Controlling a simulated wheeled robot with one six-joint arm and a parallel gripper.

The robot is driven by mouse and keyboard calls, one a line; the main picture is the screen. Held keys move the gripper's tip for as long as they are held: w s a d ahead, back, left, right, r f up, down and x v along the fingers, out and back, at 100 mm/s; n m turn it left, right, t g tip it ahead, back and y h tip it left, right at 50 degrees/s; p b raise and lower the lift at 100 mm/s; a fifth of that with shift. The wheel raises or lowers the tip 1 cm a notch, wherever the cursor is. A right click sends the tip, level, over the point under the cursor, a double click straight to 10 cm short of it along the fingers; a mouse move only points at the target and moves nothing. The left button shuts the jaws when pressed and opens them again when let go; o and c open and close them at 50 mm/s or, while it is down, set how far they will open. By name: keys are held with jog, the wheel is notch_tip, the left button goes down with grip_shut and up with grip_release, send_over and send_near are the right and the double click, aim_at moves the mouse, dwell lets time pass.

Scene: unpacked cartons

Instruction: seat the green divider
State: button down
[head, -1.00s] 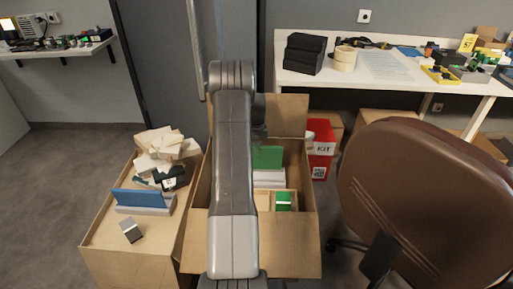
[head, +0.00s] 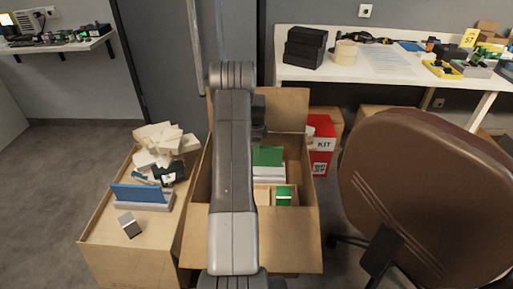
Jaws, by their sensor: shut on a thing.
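The green divider (head: 268,156) is a flat green panel. It stands inside the open carton (head: 308,228), just right of my arm, above and behind a pale grey slotted piece (head: 268,174). Its top edge looks slightly tilted. My gripper (head: 259,134) shows only in part as a dark shape above the divider, mostly hidden behind my arm. It appears shut on the divider's upper edge. The divider's lower edge meets the grey piece in the picture; I cannot tell whether it sits in a slot.
A green box with a white band (head: 283,196) lies in the carton's front compartment. A carton (head: 100,232) at left bears a blue panel on a grey base (head: 140,194), a small block and pale pieces. A brown chair (head: 430,190) stands close at right. A red kit box (head: 321,158) is behind.

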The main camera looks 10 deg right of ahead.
jog(key=shift+f, duration=0.45)
jog(key=c, duration=1.3)
grip_release()
notch_tip(320, 180, up, 14)
jog(key=shift+f+p, duration=0.1)
jog(key=shift+p, duration=1.1)
